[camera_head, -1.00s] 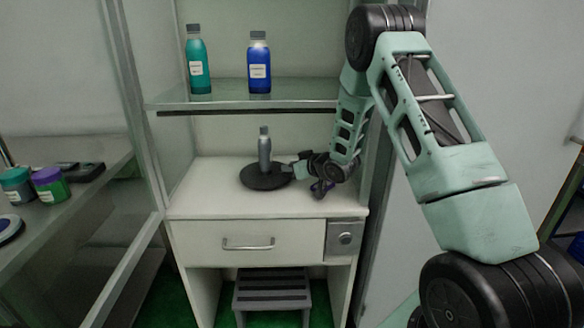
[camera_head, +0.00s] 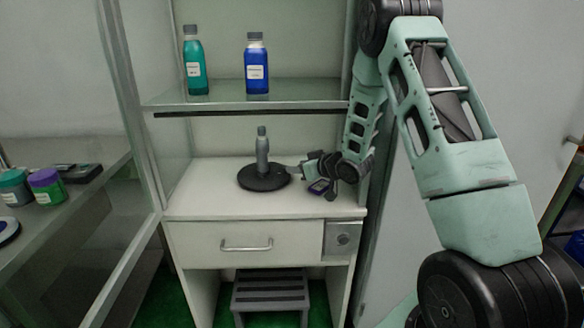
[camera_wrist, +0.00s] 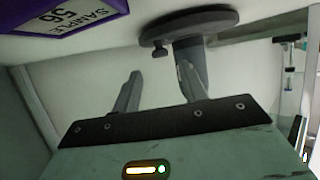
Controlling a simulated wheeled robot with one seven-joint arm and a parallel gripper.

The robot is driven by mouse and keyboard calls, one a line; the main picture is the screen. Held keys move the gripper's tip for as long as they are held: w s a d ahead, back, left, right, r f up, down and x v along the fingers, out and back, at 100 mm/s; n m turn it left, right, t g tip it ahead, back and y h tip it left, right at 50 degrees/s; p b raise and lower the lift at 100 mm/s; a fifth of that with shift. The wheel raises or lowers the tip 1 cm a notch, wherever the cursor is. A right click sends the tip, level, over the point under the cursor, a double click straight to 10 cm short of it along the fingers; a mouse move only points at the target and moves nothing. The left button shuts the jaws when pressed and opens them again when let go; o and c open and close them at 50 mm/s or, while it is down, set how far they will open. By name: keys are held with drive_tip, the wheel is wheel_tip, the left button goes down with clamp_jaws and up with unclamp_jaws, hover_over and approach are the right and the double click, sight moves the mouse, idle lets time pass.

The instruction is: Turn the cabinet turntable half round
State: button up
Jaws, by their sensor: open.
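The turntable (camera_head: 264,180) is a dark round disc on the white cabinet worktop. The grey piece (camera_wrist: 197,57) shows behind the right finger. My gripper (camera_head: 293,167) is at the disc's right side. In the wrist view my gripper (camera_wrist: 158,72) is open, its fingers apart with nothing between them. Whether a finger touches the knob or disc, I cannot tell.
A glass shelf (camera_head: 225,94) with teal (camera_head: 194,66) and blue (camera_head: 257,70) bottles is above. Cabinet uprights stand at both sides.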

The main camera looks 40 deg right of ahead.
drive_tip(key=v, duration=0.7)
drive_tip(key=shift+c, duration=0.3)
